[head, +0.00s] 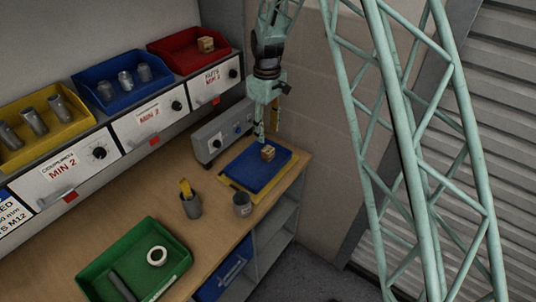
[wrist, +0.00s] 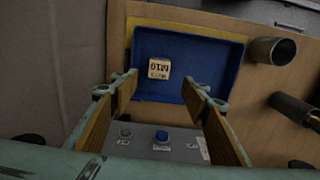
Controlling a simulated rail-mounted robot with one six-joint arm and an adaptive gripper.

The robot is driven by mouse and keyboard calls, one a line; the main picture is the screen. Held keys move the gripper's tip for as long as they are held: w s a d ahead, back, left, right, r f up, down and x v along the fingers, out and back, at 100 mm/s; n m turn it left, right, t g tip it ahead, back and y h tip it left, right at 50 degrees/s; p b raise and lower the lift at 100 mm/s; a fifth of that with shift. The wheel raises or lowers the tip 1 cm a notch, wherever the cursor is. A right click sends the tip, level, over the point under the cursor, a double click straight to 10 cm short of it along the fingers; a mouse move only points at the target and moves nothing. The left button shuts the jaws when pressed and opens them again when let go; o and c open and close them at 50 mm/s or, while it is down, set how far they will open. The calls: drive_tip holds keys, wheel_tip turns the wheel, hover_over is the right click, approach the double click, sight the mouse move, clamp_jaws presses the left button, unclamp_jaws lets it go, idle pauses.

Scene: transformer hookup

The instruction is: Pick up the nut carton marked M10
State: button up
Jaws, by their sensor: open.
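A small tan carton (wrist: 159,69) with dark print reading M10, upside down in the wrist view, sits in a blue tray (wrist: 210,52). In the head view the carton (head: 268,153) shows in the tray (head: 250,177) at the right end of the bench. My gripper (wrist: 159,84) is open and empty, its two fingers spread to either side of the near part of the tray. In the head view my gripper (head: 267,135) hangs over the tray's far side, close to the carton. No contact with the carton shows.
A grey box with a blue button (wrist: 161,136) stands beside the tray. Metal cups (head: 242,204) (wrist: 272,51) stand close by. Another small carton (head: 206,44) sits in a red bin (head: 171,49) on the shelf. A green tray (head: 180,262) lies on the bench.

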sight(268, 149)
drive_tip(key=shift+f, duration=3.05)
drive_tip(key=shift+d+f, duration=0.15)
drive_tip(key=shift+f, duration=2.45)
drive_tip(key=c, duration=1)
